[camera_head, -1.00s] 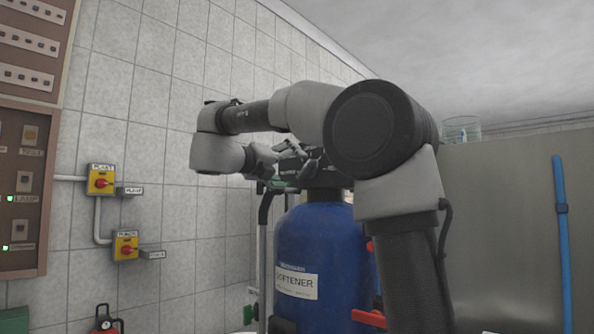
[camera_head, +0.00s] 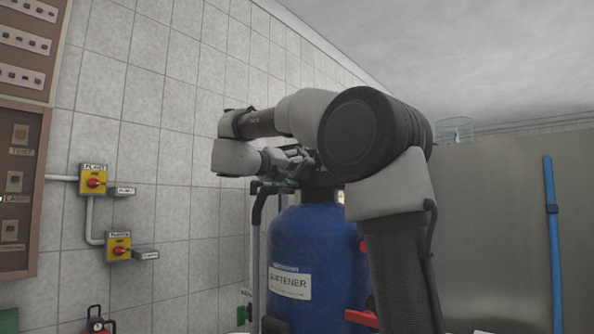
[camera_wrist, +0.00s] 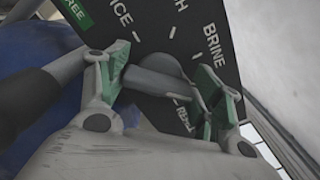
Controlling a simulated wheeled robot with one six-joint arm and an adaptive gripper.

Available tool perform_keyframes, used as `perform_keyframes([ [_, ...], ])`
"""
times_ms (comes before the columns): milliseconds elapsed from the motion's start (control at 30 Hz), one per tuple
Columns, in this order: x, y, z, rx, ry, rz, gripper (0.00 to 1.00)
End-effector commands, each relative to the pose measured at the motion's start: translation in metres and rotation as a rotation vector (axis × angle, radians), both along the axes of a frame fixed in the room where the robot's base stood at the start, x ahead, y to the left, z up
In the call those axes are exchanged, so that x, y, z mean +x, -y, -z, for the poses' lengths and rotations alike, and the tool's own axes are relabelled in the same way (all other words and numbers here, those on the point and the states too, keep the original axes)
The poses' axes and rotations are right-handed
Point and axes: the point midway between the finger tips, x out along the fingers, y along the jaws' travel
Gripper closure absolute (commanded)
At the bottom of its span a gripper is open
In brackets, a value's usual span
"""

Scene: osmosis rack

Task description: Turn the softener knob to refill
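The softener (camera_head: 311,240) is a blue tank with a white "SOFTENER" label, standing near the tiled wall. Its dark control head (camera_head: 322,180) is on top, partly hidden by my arm. In the wrist view the black dial plate (camera_wrist: 145,35) carries white words, including "BRINE" and a partly hidden one that seems to be "REFILL". The grey softener knob (camera_wrist: 158,84) sticks out from the plate between my fingers. My gripper (camera_wrist: 165,82) is open, its green-padded fingers apart on either side of the knob. I cannot tell whether either pad touches it.
Two yellow switch boxes with red knobs, an upper (camera_head: 94,181) and a lower (camera_head: 118,246), are on the wall at left. A brown control panel (camera_head: 18,190) is at the left edge. A blue pole (camera_head: 552,240) stands before a grey surface at right.

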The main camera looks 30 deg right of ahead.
Motion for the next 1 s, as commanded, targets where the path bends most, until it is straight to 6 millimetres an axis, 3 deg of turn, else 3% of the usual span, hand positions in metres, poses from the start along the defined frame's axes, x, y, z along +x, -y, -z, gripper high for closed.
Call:
perform_keyframes([
  [467,-0.0002,-0.0001,0.0,0.032,0.087,-0.001,0.58],
  [1000,-0.0019,0.0004,-0.0009,0.181,0.496,-0.001,0.58],
])
